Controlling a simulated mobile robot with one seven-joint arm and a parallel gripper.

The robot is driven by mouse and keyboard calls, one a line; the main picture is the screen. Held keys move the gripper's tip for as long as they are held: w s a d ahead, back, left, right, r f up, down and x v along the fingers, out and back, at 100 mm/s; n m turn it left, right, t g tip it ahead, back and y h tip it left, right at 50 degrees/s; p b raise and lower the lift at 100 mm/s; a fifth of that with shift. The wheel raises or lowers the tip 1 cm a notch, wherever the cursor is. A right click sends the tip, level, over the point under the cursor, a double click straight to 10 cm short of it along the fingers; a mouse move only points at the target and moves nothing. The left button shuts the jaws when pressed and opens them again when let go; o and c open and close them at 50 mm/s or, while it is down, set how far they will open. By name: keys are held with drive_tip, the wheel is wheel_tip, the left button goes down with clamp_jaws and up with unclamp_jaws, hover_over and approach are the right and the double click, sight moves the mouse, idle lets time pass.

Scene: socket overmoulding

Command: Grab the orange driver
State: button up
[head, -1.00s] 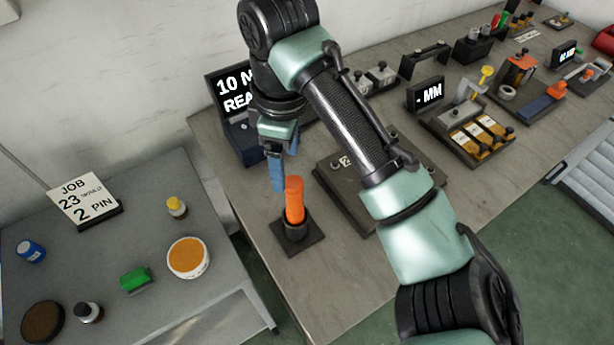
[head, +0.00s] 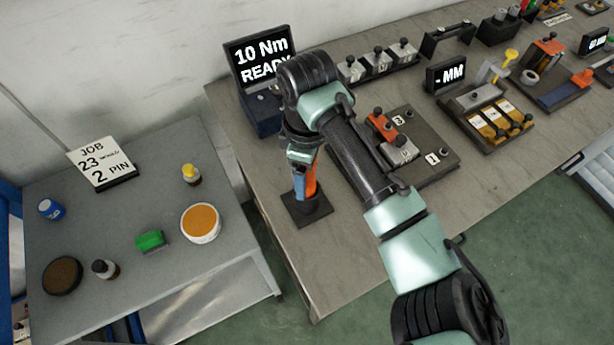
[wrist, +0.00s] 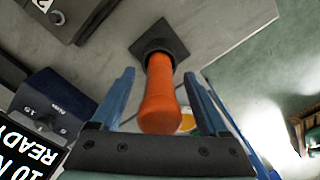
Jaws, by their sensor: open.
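The orange driver (head: 311,182) stands upright in a black holder with a square base (head: 306,212) near the left end of the workbench. In the head view my gripper (head: 303,185) hangs right over it, with a blue finger in front of part of the handle. In the wrist view the orange driver (wrist: 158,92) lies between the two blue fingers of my gripper (wrist: 158,95). The gripper is open, with a gap visible on each side of the handle. The driver's lower end is hidden in the holder (wrist: 159,46).
A torque display (head: 262,58) reading "10 Nm READY" stands behind the holder. A dark fixture plate (head: 430,165) with numbered spots lies to the right. A lower grey table (head: 150,205) at the left carries a job card (head: 103,163), an orange-topped tub (head: 201,222) and small bottles.

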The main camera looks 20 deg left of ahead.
drive_tip(key=shift+f, duration=0.8)
clamp_jaws()
drive_tip(key=shift+r, duration=0.1)
